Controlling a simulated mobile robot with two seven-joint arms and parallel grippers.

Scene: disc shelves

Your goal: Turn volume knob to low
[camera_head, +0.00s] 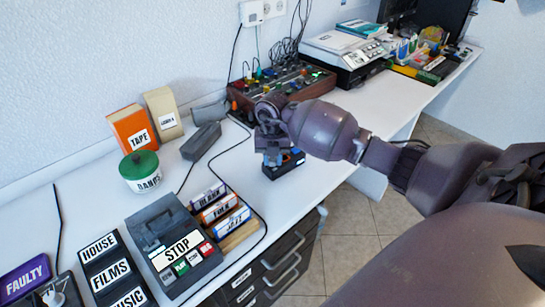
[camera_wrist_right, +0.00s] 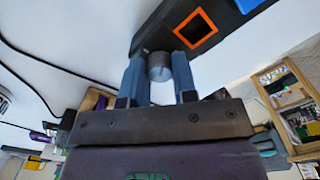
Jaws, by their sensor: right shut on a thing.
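A small black box with an orange-edged panel (camera_head: 284,166) stands near the front edge of the white desk. It also shows in the right wrist view, where the orange-framed square on the black box (camera_wrist_right: 195,28) is beside the knob. The volume knob (camera_wrist_right: 160,66) is a short grey cylinder on the box. My right gripper (camera_head: 272,156) reaches down over the box. In the wrist view my right gripper (camera_wrist_right: 159,76) has its two blue-grey fingers on either side of the knob, shut on it. The knob is hidden in the head view. My left gripper is out of view.
A mixer (camera_head: 285,85) with many knobs stands behind the gripper. A cassette deck marked STOP (camera_head: 178,245) and labelled tape cases (camera_head: 217,207) are at the left front. A dark cable (camera_head: 245,185) runs left of the box. The desk edge is close by.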

